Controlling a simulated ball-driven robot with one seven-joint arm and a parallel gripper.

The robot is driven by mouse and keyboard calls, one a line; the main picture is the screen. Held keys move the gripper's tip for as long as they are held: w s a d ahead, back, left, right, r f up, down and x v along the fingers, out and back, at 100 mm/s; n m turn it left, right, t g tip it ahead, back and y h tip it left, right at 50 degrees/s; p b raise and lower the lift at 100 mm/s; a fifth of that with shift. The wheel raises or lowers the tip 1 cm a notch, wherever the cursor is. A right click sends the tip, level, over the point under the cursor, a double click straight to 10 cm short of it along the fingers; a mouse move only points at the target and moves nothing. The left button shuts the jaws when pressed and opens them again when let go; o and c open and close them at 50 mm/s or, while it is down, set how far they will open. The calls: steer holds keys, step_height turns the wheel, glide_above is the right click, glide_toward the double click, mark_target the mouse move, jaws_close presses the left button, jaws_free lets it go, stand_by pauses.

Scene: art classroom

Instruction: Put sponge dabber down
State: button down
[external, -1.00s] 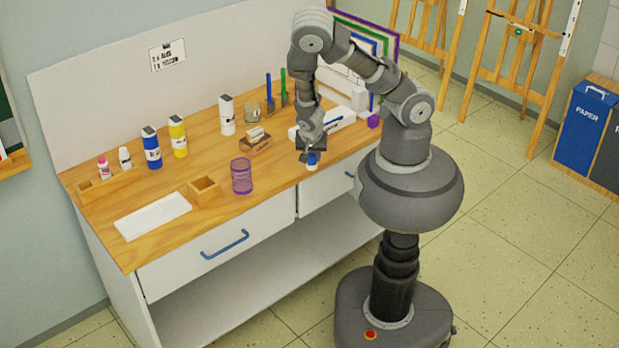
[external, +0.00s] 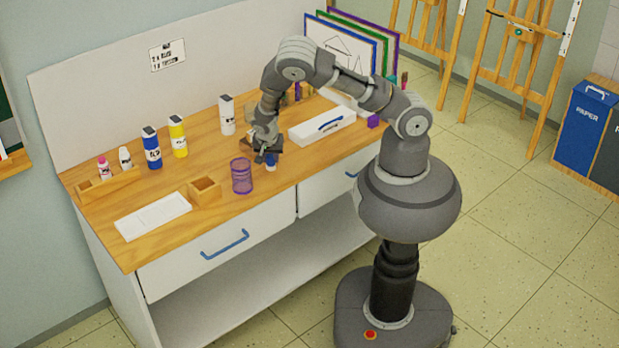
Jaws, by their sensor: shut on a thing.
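The sponge dabber (external: 271,161), a small blue piece with a pale lower end, is in my gripper (external: 268,152). My gripper is shut on it and points down over the front part of the wooden worktop (external: 255,203), just right of the purple mesh cup (external: 241,177). The jaws hide the dabber's upper part. I cannot tell whether its lower end touches the worktop.
A small open wooden box (external: 205,190) and a white tray (external: 153,215) are to the left. Blue (external: 152,148), yellow (external: 177,136) and white (external: 226,115) bottles stand behind. The front middle worktop has bare room.

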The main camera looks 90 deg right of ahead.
steer(key=c, duration=0.7)
jaws_free()
steer(key=p+v, duration=0.4)
steer(key=v, duration=0.8)
steer(key=shift+p, duration=0.35)
steer(key=shift+r, duration=0.1)
